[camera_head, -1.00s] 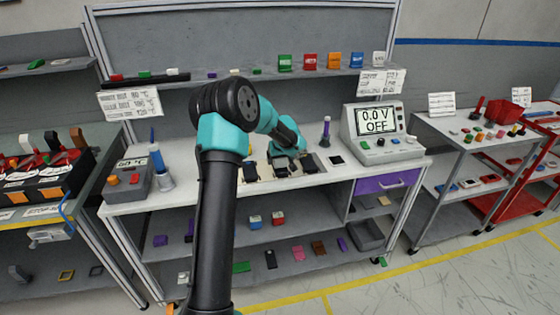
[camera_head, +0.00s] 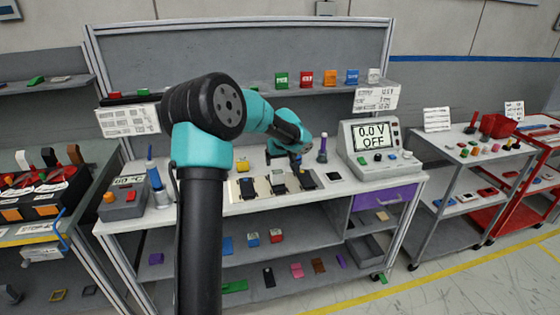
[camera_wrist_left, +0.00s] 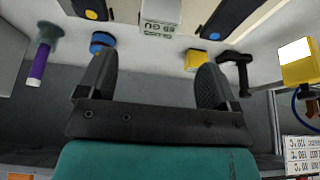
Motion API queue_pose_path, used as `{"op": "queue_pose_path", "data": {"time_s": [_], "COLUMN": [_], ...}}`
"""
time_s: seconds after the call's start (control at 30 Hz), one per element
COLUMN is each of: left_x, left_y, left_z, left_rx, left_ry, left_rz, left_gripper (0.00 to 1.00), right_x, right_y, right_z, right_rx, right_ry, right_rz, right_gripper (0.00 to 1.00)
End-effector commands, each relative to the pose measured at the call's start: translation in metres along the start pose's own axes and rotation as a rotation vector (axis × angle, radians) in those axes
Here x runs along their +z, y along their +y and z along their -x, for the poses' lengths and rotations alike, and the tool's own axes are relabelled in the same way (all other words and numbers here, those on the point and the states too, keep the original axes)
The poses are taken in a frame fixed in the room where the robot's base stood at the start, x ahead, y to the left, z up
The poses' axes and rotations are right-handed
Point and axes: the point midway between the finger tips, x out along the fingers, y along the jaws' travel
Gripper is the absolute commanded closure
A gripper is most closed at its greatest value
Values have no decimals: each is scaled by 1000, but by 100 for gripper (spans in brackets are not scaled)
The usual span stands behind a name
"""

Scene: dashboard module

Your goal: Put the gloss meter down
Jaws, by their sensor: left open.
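The gloss meter (camera_wrist_left: 163,16) appears to be the white block with dark "GLOSS" and "GU" lettering at the top of the left wrist view. It rests beyond my left fingertips, at the edge of a pale board, apart from both fingers. My left gripper (camera_wrist_left: 153,68) is open and nothing is between its fingers. My right gripper is not in view.
The pale board (camera_head: 262,188) holds dark devices. A blue round item (camera_wrist_left: 102,42) and a yellow one (camera_wrist_left: 196,60) lie near my fingers. A purple-handled tool (camera_head: 322,150) stands at right, before the voltage display unit (camera_head: 372,145). A dark square (camera_head: 333,176) lies on the bench.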

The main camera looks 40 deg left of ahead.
Motion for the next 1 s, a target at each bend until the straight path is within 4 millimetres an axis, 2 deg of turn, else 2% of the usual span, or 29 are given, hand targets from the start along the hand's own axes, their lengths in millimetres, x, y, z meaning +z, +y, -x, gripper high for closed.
{"op": "queue_pose_path", "data": {"time_s": [0.43,0.57,0.67,0.77,0.97,1.0], "left_x": [1,18,51,101,227,255], "left_y": [1,10,27,49,80,84], "left_z": [-1,-14,-37,-65,-118,-126], "left_rx": [2,22,66,130,285,317], "left_ry": [-2,-35,-92,-170,-330,-359], "left_rz": [-3,-41,-110,-203,-390,-425], "left_gripper": [15,15,15,15,15,15], "right_x": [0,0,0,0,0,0], "right_y": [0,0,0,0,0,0], "right_z": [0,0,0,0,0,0], "right_rx": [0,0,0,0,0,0], "right_ry": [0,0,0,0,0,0], "right_rz": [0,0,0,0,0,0], "right_gripper": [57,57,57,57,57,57]}}
